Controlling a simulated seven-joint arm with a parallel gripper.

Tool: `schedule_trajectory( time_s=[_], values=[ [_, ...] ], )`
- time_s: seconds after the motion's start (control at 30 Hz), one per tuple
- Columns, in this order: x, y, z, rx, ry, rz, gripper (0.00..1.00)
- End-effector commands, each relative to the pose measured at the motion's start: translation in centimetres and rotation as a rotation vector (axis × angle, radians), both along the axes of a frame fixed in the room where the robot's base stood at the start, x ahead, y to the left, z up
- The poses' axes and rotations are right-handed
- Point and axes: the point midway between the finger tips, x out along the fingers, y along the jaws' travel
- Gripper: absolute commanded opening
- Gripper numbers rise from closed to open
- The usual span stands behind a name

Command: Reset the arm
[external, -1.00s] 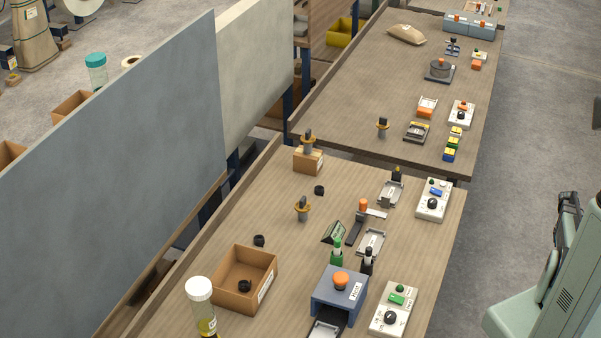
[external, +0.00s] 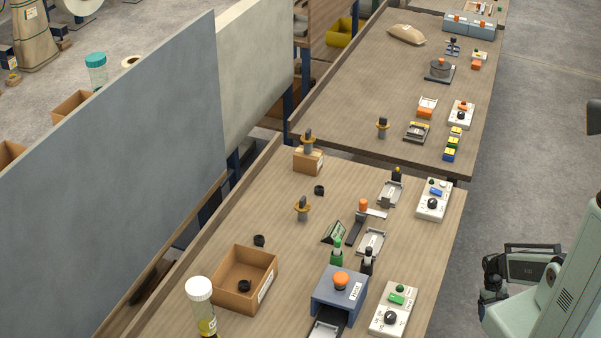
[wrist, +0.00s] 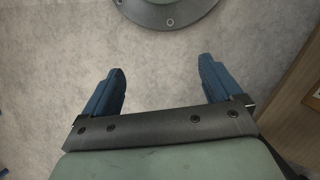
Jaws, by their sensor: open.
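My gripper (wrist: 162,66) shows in the wrist view with its two blue fingers spread wide and nothing between them. Grey floor lies behind the fingers. In the external view, my pale green arm is at the right edge, off the side of the workbench, and the dark gripper end (external: 490,292) hangs over the floor, clear of the bench. Its fingertips are too small to make out there.
The near workbench (external: 400,248) holds a blue machine (external: 328,291) with an orange knob, a white control box (external: 394,309), a cardboard box (external: 222,292) and a white-capped jar (external: 205,318). A wooden edge (wrist: 294,88) stands right of my fingers. Floor between bench and arm is clear.

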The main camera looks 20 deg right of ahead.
Motion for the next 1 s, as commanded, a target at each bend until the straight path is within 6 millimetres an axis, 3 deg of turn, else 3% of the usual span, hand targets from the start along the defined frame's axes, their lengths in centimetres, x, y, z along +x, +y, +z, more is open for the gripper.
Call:
schedule_trajectory(
  time_s=[0.03,0.2,0.4,1.0],
  values=[
    [-1.6,1.7,-0.1,0.018,0.022,0.035,0.92],
    [-5.6,5.5,-0.7,0.066,0.079,0.121,0.92],
    [-8.8,7.9,-0.9,0.099,0.126,0.185,0.92],
    [-9.2,8.1,-1.0,0.103,0.132,0.192,0.92]
  ],
)
